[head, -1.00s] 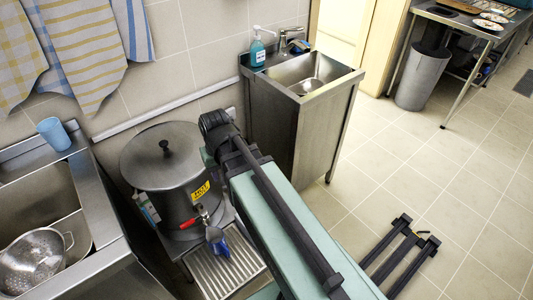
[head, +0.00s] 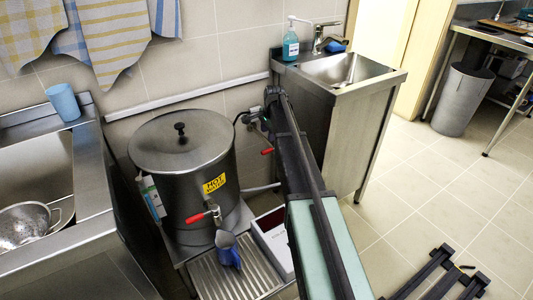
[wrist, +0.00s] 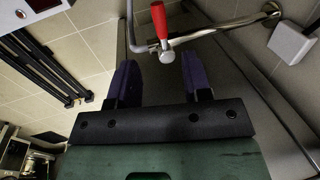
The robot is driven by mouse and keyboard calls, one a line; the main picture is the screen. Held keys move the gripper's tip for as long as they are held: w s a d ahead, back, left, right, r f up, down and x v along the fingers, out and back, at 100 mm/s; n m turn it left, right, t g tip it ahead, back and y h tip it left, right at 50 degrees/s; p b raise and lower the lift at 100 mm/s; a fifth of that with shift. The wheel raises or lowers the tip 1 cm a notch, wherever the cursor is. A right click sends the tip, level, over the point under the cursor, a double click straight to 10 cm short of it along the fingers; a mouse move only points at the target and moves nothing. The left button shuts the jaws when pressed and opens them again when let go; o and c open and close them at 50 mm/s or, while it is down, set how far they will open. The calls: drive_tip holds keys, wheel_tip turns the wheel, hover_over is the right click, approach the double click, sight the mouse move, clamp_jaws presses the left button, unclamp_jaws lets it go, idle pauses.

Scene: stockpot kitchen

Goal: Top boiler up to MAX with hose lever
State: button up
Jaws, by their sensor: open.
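The boiler (head: 180,175) is a large steel lidded pot with a yellow HOT label, on a stand left of my arm in the head view. A red-handled tap (head: 197,217) is on its front. A second red lever (head: 267,151) sits on pipework right of the boiler; I take it for the hose lever. In the wrist view a red lever (wrist: 160,20) with a pale round end stands just beyond my fingertips, roughly in line with the gap between them. My gripper (wrist: 157,72) is open and empty. No water level or MAX mark is readable.
A basin cabinet (head: 338,130) is close right of my arm. A sink with a colander (head: 26,225) is at left. Open floor lies at right.

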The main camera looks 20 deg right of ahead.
sight(267, 151)
drive_tip(key=f+b, duration=0.3)
drive_tip(key=w+f+b, duration=0.1)
drive_tip(key=f+b, duration=0.2)
drive_tip(key=f, duration=0.1)
drive_tip(key=w+f+b, duration=0.1)
drive_tip(key=f+b, duration=0.2)
drive_tip(key=shift+a+f+b, duration=0.15)
drive_tip(key=shift+f+b, duration=0.05)
drive_tip(key=shift+b, duration=0.1)
drive_tip(key=shift+r, duration=0.1)
clamp_jaws()
